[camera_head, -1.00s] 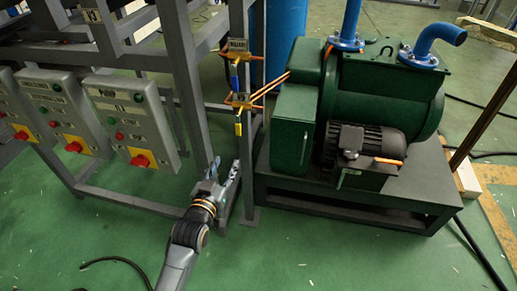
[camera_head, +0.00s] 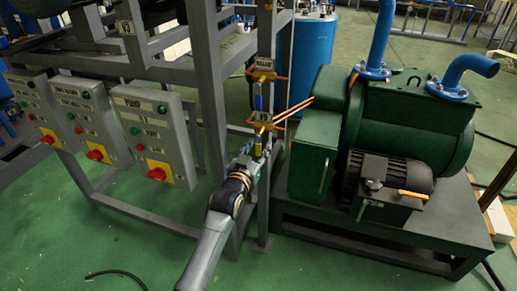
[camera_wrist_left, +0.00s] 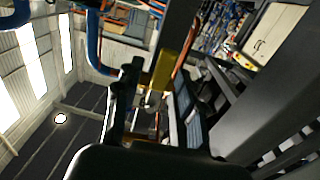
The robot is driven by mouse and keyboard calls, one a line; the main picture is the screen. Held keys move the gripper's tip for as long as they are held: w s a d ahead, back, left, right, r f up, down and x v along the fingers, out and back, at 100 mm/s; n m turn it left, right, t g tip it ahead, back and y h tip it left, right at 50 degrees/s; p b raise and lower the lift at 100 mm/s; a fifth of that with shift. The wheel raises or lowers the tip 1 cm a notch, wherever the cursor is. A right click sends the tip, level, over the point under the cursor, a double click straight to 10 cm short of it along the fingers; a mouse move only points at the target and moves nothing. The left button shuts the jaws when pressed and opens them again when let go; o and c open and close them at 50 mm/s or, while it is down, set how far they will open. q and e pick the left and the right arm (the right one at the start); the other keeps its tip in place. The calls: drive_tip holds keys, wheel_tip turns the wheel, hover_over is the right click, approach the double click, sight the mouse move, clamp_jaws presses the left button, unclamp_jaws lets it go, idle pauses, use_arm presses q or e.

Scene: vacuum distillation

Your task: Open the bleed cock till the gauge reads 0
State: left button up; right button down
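Two small brass-coloured cocks sit one above the other on the grey frame post beside the green pump. The upper cock (camera_head: 262,75) has a label plate and a blue lever (camera_head: 257,103) hanging down. The lower cock (camera_head: 260,121) has a yellow lever hanging down, largely hidden by my gripper in the head view. Which is the bleed cock I cannot read. My left gripper (camera_head: 254,158) is just below the lower cock. In the left wrist view its fingers (camera_wrist_left: 157,95) stand apart, with the yellow lever (camera_wrist_left: 163,70) in front of or between them; contact is unclear. No gauge dial is readable.
The green pump (camera_head: 410,140) on its dark stand (camera_head: 370,228) is close right of the gripper. Copper-coloured pipes run from the cocks to it. Switch boxes (camera_head: 150,130) hang on the frame at left. A blue drum (camera_head: 312,55) stands behind. Green floor is open in front.

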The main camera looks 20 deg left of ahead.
use_arm(q)
drive_tip(key=shift+w, duration=0.35)
use_arm(e)
drive_tip(key=shift+r, duration=0.25)
use_arm(q)
clamp_jaws()
use_arm(e)
drive_tip(key=shift+s+d, duration=0.1)
drive_tip(key=shift+d, duration=0.05)
